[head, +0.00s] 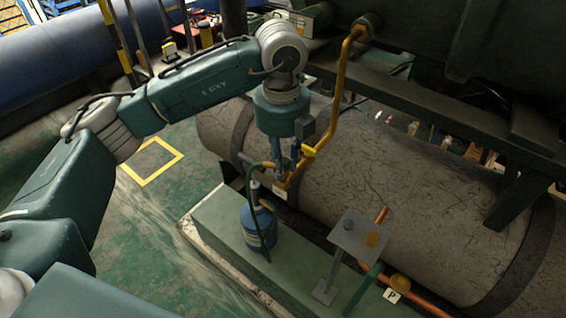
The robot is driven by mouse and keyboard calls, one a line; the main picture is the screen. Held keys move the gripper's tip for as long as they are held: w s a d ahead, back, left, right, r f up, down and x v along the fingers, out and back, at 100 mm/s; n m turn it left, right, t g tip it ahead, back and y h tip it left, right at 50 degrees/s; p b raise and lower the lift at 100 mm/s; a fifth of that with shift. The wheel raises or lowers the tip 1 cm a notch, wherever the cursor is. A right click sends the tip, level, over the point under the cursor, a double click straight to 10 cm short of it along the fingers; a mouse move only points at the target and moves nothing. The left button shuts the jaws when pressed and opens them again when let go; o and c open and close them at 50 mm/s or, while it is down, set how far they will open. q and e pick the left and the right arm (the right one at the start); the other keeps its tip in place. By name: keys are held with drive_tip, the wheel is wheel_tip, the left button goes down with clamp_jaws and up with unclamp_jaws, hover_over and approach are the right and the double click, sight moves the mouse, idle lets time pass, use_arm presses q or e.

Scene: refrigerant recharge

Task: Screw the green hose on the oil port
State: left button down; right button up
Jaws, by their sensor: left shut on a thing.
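My left gripper (283,166) points down in front of the large grey tank. It is shut on the end of the green hose (253,168), close to the lower end of the yellow pipe (338,100). The hose loops up from the blue bottle (257,228) toward my fingers. The oil port seems to be at the pipe's lower end, near a small white tag (280,191). My fingers partly cover this spot, so I cannot tell whether the hose end touches the port. My right gripper is not in view.
The bottle stands on a green ledge (215,232) in front of the grey tank (400,190). A metal plate on a post (358,236) and an orange pipe (425,302) are to the right. A yellow valve handle (308,151) is beside my fingers. Green floor at left is open.

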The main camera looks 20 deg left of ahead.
use_arm(q)
drive_tip(key=shift+s+f+m+b, duration=0.1)
drive_tip(key=shift+f+m+b, duration=0.2)
drive_tip(key=shift+m+b, duration=0.5)
drive_tip(key=shift+m, duration=1)
drive_tip(key=shift+s, duration=0.1)
drive_tip(key=shift+f+m+b, duration=0.1)
drive_tip(key=shift+m+b, duration=0.85)
drive_tip(key=shift+m, duration=0.45)
drive_tip(key=c, duration=1.4)
unclamp_jaws()
drive_tip(key=shift+r, duration=0.2)
